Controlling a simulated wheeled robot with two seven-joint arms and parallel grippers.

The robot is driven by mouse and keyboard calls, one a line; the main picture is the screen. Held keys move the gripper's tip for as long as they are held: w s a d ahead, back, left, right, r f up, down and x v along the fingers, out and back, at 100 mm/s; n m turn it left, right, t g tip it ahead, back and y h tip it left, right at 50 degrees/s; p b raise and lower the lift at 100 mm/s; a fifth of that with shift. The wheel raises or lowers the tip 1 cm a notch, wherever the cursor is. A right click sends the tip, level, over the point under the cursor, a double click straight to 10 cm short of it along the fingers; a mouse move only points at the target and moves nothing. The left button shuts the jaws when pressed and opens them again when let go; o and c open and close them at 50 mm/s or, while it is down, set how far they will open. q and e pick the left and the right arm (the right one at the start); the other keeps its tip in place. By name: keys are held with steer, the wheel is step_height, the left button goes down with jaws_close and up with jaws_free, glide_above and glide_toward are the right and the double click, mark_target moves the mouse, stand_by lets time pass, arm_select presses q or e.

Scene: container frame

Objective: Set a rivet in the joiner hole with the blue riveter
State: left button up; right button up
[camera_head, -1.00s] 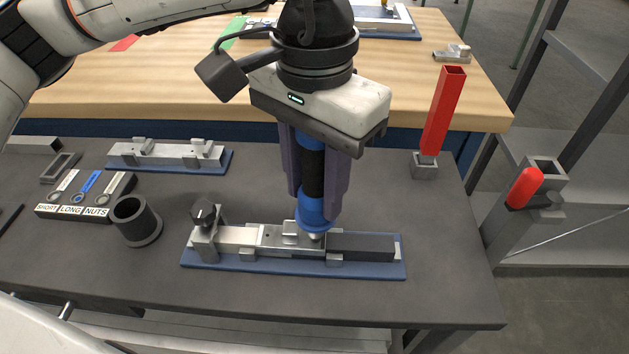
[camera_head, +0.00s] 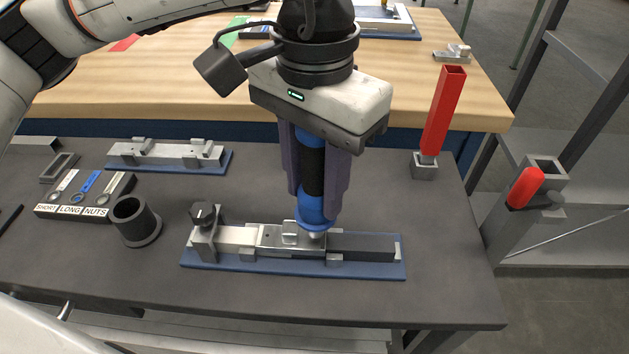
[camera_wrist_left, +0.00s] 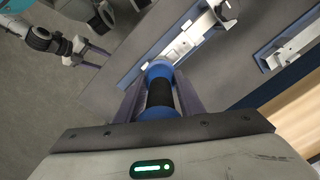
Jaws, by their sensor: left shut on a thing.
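My left gripper (camera_head: 318,180) is shut on the blue riveter (camera_head: 313,207), a blue tool with a black middle band, held upright with its nose down. The riveter also shows between the fingers in the left wrist view (camera_wrist_left: 160,95). Its nose is at the metal joiner (camera_head: 275,238), right of a small raised block. Whether the nose touches the joiner or sits in a hole cannot be told; the hole and any rivet are hidden. The joiner bridges a light bar and a dark bar (camera_head: 362,245) in a fixture on a blue base plate (camera_head: 290,267). My right gripper is not seen in the head view.
A black knob clamp (camera_head: 204,216) stands at the fixture's left end. A black cup (camera_head: 136,222) and a bin labelled SHORT, LONG, NUTS (camera_head: 84,200) are further left. A second fixture (camera_head: 168,155) lies behind. A red upright tool (camera_head: 443,112) stands at right.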

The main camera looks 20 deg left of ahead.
mark_target(314, 142)
arm_select(q)
steer(key=shift+r+p, duration=1.8)
steer(key=shift+r, duration=1.45)
steer(key=shift+f, duration=0.1)
